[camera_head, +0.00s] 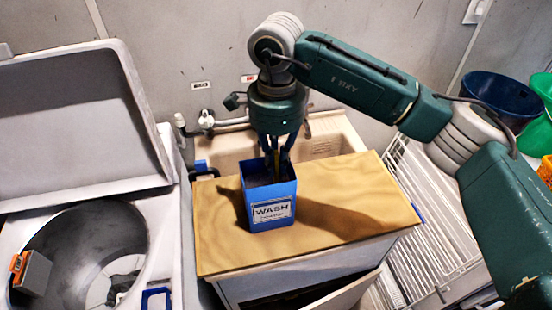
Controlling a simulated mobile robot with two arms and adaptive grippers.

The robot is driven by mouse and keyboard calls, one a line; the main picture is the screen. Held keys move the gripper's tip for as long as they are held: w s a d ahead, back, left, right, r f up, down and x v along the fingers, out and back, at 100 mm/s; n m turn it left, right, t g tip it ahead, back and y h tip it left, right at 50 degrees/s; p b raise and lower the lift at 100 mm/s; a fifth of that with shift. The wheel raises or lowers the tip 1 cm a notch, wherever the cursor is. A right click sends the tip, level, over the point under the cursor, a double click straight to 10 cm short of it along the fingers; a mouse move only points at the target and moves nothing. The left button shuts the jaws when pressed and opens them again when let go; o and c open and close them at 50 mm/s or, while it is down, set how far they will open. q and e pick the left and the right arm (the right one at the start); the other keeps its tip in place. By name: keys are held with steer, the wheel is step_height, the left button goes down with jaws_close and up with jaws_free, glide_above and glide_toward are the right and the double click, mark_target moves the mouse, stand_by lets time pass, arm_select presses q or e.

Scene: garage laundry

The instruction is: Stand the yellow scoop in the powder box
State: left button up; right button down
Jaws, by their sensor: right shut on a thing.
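The blue powder box (283,189), with a white "WASH" label, stands upright on a wooden-topped cabinet. My right gripper (275,172) points straight down at the box's open top. Its fingertips are at or inside the opening, and it is shut on the yellow scoop (277,165). Only a thin yellowish strip of the scoop shows between the fingers. The scoop's lower end is hidden by the box's front wall, so I cannot tell whether it touches the bottom. My left gripper is not in view.
The wooden top (340,193) is clear around the box. A sink (335,142) with taps is behind. An open-lidded washer (85,250) stands left. A white drying rack (425,225) stands right, with blue and green bowls (495,95) beyond it.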

steer(key=shift+f, duration=0.2)
steer(key=c, duration=1.8)
jaws_free()
steer(key=shift+r, duration=0.1)
steer(key=shift+r, duration=0.1)
steer(key=shift+r, duration=0.2)
step_height(320, 180, up, 11)
steer(key=b, duration=0.3)
steer(key=shift+f+b, duration=0.15)
steer(key=shift+b, duration=0.15)
steer(key=shift+s+r, duration=0.1)
steer(key=shift+r, duration=0.4)
